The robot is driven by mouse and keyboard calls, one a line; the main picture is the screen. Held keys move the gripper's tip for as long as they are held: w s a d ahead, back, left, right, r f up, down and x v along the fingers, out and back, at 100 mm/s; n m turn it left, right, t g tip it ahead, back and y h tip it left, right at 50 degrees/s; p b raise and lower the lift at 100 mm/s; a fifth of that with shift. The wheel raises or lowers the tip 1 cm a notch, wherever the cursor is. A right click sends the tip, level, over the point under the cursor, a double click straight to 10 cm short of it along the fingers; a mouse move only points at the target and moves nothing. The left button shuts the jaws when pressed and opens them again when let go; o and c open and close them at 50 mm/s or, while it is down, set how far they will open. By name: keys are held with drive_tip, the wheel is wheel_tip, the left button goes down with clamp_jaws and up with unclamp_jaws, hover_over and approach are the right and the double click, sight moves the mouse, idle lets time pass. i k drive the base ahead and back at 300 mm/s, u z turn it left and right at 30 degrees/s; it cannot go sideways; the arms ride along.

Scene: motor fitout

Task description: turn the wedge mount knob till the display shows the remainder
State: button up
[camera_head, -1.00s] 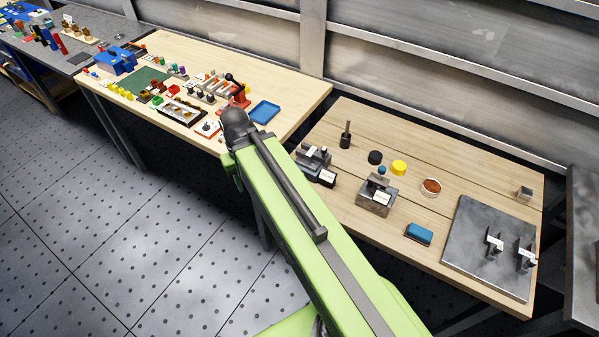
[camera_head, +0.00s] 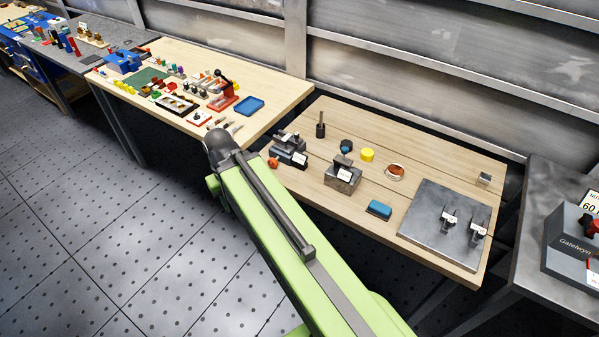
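My green arm reaches up from the bottom of the head view and ends in a dark rounded joint. My gripper does not show. Two dark grey devices with white labels stand on the near wooden bench: one at the left (camera_head: 289,149) and a block-shaped one (camera_head: 343,177) near the middle. I cannot tell which is the wedge mount, and no knob on them is clear at this size. A grey box (camera_head: 572,245) with a red and black part and a white panel reading "60" is cut off at the right edge. I cannot tell if that panel is the display.
The near bench also holds a dark post (camera_head: 320,126), a yellow cylinder (camera_head: 367,155), a round container (camera_head: 395,172), a blue block (camera_head: 379,209) and a metal plate (camera_head: 425,226) with two small labelled fixtures. A crowded wooden bench (camera_head: 262,84) stands farther left. Open floor lies at left.

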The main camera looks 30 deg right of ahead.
sight(272, 162)
drive_tip(key=u, duration=0.15)
drive_tip(key=k, duration=0.2)
drive_tip(key=z, duration=0.85)
drive_tip(key=i, duration=1.35)
drive_tip(key=k, duration=1.65)
